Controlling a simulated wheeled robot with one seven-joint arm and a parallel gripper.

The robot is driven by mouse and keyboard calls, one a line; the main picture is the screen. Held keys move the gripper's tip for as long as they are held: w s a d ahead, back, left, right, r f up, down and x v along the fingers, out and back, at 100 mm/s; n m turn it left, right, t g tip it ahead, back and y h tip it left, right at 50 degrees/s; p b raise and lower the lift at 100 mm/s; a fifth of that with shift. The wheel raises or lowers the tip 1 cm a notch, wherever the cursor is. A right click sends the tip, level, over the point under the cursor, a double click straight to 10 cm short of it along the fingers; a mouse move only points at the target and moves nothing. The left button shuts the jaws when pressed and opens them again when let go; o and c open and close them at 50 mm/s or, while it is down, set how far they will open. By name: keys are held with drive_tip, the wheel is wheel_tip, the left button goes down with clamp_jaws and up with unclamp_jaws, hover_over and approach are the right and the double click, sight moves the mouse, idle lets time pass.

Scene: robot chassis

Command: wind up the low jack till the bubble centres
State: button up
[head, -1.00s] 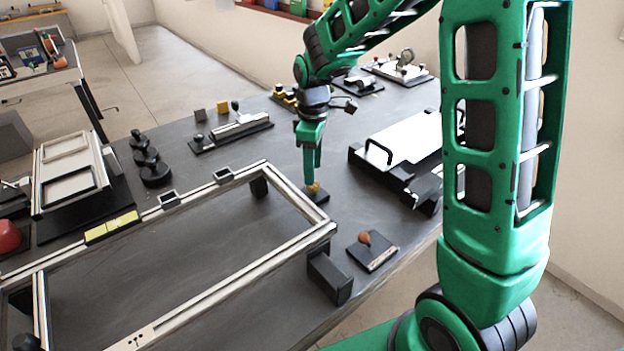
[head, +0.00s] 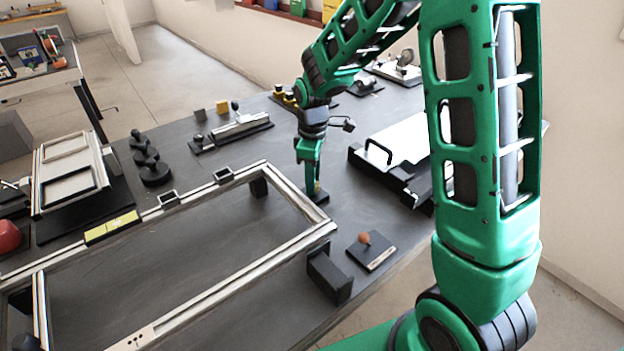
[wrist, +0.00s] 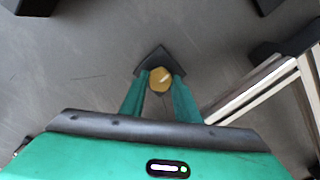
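My gripper (head: 316,189) points down over the jack. In the wrist view its two green fingers (wrist: 160,84) lie on either side of the knob, with no clear gap, and appear shut on it. In the head view the fingers hide most of the knob. A yellow strip (head: 111,227), perhaps the level, sits on the frame's far rail; no bubble can be made out.
A plate with an orange ball-topped knob (head: 364,238) lies right of the frame. A black block (head: 329,277) stands by the frame's near side. A pale slab with a black handle (head: 378,152) is right of my gripper. Stacked black discs (head: 154,172) stand behind the frame.

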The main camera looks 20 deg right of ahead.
drive_tip(key=shift+w+m, duration=0.1)
drive_tip(key=shift+m, duration=0.2)
drive_tip(key=m, duration=0.3)
drive_tip(key=shift+d, duration=0.1)
drive_tip(key=m, duration=0.5)
drive_tip(key=shift+w, duration=0.1)
drive_tip(key=shift+r, duration=0.1)
idle(0.4)
drive_tip(key=o, duration=1.1)
drive_tip(key=shift+c, duration=0.2)
wheel_tip(320, 180, up, 11)
drive_tip(key=shift+f, duration=0.2)
